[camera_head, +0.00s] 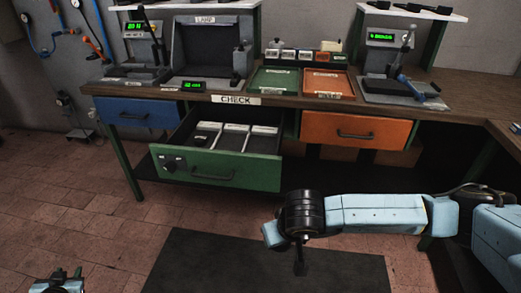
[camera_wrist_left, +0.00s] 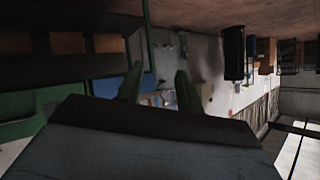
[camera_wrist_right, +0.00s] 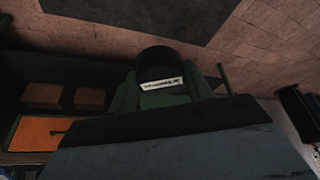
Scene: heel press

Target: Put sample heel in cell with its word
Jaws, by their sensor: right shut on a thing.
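The sample heel (camera_wrist_right: 158,60) is a black rounded piece with a white word strip (camera_wrist_right: 161,84), too small to read. My right gripper (camera_wrist_right: 163,88) is shut on it in the right wrist view. In the head view the right arm reaches in from the right, over the floor in front of the bench. The green drawer (camera_head: 215,170) is pulled open below the CHECK sign. It has three dark cells side by side, each with a white card (camera_head: 264,130) at the back; their words are unreadable. My left gripper (camera_head: 65,282) is low at bottom left; its fingers (camera_wrist_left: 158,88) are apart and empty.
The bench (camera_head: 290,107) holds a lamp booth (camera_head: 213,50), green tray (camera_head: 275,82), orange tray (camera_head: 327,84) and a press-like device (camera_head: 405,75) at right. A blue drawer (camera_head: 140,113) and orange drawer (camera_head: 356,132) are closed. A dark mat (camera_head: 200,262) lies on open floor.

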